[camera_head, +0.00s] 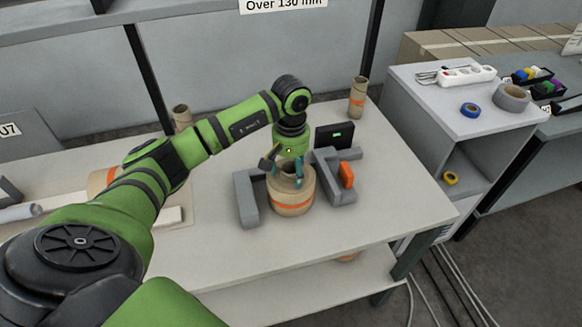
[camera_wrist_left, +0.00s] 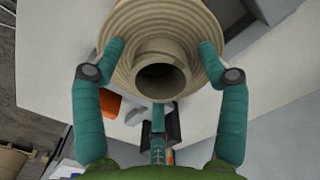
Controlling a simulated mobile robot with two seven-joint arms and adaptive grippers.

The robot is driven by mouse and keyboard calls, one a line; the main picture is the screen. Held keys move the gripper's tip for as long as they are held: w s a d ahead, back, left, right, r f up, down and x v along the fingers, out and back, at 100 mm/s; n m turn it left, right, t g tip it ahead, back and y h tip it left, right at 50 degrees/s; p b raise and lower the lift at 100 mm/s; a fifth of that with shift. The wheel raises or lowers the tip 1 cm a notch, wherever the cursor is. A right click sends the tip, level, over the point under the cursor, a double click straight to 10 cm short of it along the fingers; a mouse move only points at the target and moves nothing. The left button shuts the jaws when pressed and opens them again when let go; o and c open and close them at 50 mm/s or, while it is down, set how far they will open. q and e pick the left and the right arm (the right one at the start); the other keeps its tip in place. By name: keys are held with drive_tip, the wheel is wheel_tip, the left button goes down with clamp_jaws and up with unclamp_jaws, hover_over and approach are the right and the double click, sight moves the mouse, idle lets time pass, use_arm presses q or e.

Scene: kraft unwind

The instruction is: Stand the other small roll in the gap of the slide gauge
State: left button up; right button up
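A brown kraft roll (camera_head: 291,205) with an orange band stands upright between the two grey jaws of the slide gauge (camera_head: 249,200). From the head I cannot tell whether the roll touches either jaw. My left gripper (camera_head: 284,168) is directly above the roll, pointing down. In the left wrist view, the roll (camera_wrist_left: 160,28) shows its wound face and hollow core (camera_wrist_left: 160,72). My right gripper is in neither view.
The gauge has an orange block (camera_head: 347,175) on its right jaw, and a dark display (camera_head: 334,136) stands behind. Slim rolls stand at the table's back right (camera_head: 357,98) and back left (camera_head: 181,117). My left arm hides much of the table's left side. The front right tabletop (camera_head: 400,205) is clear.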

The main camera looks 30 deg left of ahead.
use_arm(q)
drive_tip(key=shift+r+p, duration=0.25)
drive_tip(key=shift+p, duration=0.05)
wheel_tip(320, 180, up, 4)
drive_tip(key=b, duration=0.2)
drive_tip(key=shift+w+b, duration=0.1)
drive_tip(key=shift+b, duration=0.25)
wheel_tip(320, 180, up, 8)
drive_tip(key=b, duration=0.1)
